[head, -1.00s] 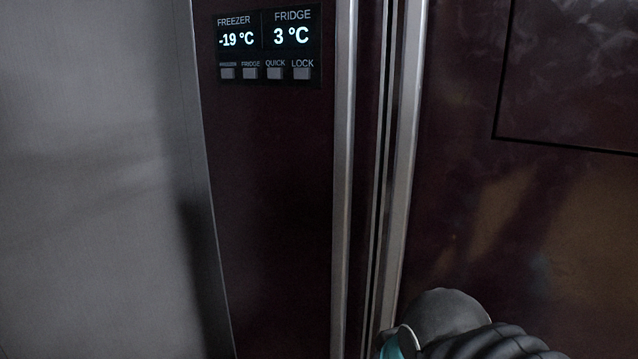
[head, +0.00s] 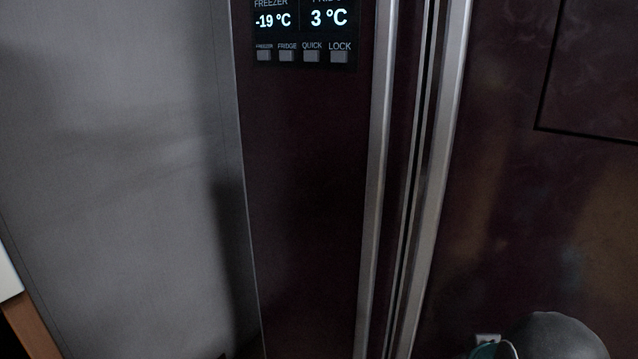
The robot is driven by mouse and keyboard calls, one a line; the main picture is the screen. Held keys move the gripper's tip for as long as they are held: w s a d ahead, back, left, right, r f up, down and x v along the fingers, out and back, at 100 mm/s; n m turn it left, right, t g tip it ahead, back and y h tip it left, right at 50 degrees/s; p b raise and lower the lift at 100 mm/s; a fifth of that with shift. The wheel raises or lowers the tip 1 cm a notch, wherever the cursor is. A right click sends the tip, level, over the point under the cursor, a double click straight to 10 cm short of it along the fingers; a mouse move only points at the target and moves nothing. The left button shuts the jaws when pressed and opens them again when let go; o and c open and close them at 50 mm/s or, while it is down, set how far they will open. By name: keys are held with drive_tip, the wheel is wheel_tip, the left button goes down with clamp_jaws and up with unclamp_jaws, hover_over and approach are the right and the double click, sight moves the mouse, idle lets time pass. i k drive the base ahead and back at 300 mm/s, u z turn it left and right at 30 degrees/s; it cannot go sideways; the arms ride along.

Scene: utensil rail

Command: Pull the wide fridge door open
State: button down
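The wide fridge door (head: 520,220) is the dark maroon, glossy panel on the right in the head view. A vertical silver strip (head: 438,170) runs along its left edge. The narrower door (head: 310,200) stands to the left, with its own silver strip (head: 376,180). A narrow dark gap lies between the two strips, and both doors look shut. A grey rounded part of my arm, with a bit of teal, shows at the bottom right in front of the wide door. My gripper's fingertips are not in view.
A lit display (head: 303,30) on the narrow door reads -19 °C and 3 °C, with buttons below. The fridge's plain grey side (head: 120,170) fills the left. A brown and white edge (head: 25,310) shows at the lower left. A thin black outline marks the wide door's upper right.

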sight(512, 218)
drive_tip(key=u, duration=0.55)
drive_tip(key=k, duration=1.3)
drive_tip(key=z, duration=0.3)
drive_tip(key=i, duration=0.85)
drive_tip(key=z, duration=0.1)
drive_tip(key=k, duration=0.6)
drive_tip(key=u, duration=0.75)
drive_tip(key=i, duration=0.15)
drive_tip(key=z, duration=0.05)
